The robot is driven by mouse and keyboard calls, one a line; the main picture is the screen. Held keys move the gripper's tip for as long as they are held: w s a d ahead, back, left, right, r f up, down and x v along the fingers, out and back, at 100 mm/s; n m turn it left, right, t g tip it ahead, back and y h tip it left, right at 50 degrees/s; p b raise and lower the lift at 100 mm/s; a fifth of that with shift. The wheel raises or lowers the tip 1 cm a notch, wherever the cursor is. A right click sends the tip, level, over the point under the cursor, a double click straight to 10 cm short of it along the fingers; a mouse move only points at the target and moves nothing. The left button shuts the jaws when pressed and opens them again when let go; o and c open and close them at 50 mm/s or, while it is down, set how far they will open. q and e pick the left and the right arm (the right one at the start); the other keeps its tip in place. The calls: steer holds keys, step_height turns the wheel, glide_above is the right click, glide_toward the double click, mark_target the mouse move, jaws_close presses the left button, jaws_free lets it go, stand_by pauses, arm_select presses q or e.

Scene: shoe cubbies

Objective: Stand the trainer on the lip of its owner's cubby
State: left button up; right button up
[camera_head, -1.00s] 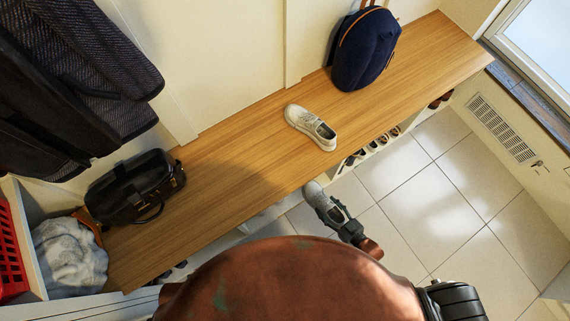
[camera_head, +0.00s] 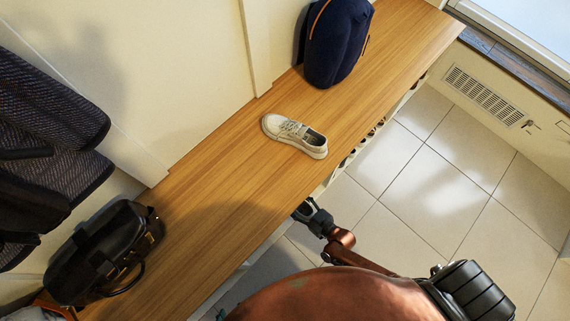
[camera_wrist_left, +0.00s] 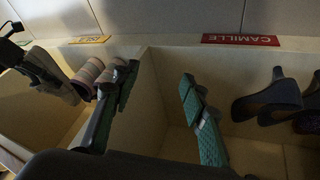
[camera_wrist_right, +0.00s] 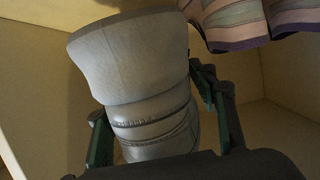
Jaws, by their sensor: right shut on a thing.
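In the left wrist view a grey shoe (camera_wrist_left: 52,82) shows at the left beside a pink striped shoe (camera_wrist_left: 100,76). My left gripper (camera_wrist_left: 158,110) has its teal fingers apart with no shoe between them, before the cubbies. A red label (camera_wrist_left: 240,40) reads CAMILLE; a yellow label (camera_wrist_left: 90,39) is too small to read surely.
A navy backpack (camera_head: 336,45) and a black bag (camera_head: 103,252) also stand there. Dark heeled shoes (camera_wrist_left: 272,98) sit in the cubby at right. Tiled floor is open.

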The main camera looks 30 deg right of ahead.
steer(key=w+f+b, duration=0.2)
steer(key=f, duration=0.1)
steer(key=w+f+b, duration=0.1)
steer(key=shift+a+f, duration=0.4)
steer(key=shift+w+f+b, duration=0.3)
steer(key=shift+w, duration=0.15)
steer(key=shift+w+a+f, duration=0.15)
steer(key=shift+w+f, duration=0.05)
steer(key=shift+f, duration=0.05)
steer(key=shift+s+f+b, duration=0.15)
steer(key=shift+f+b, duration=0.8)
steer(key=shift+b, duration=0.1)
steer(key=shift+f+b, duration=0.5)
steer(key=shift+b, duration=0.05)
arm_select(q)
step_height(320, 180, down, 9)
steer(key=a+t, duration=0.1)
steer(key=t, duration=0.3)
steer(key=shift+f+m+t, duration=0.15)
steer(key=shift+m+t, duration=0.15)
steer(key=shift+m, duration=0.1)
steer(key=shift+a, duration=0.1)
arm_select(e)
steer(key=shift+r, duration=0.1)
arm_select(q)
steer(key=shift+s, duration=0.1)
arm_select(e)
steer(key=o, duration=1.5)
steer(key=shift+o, duration=0.2)
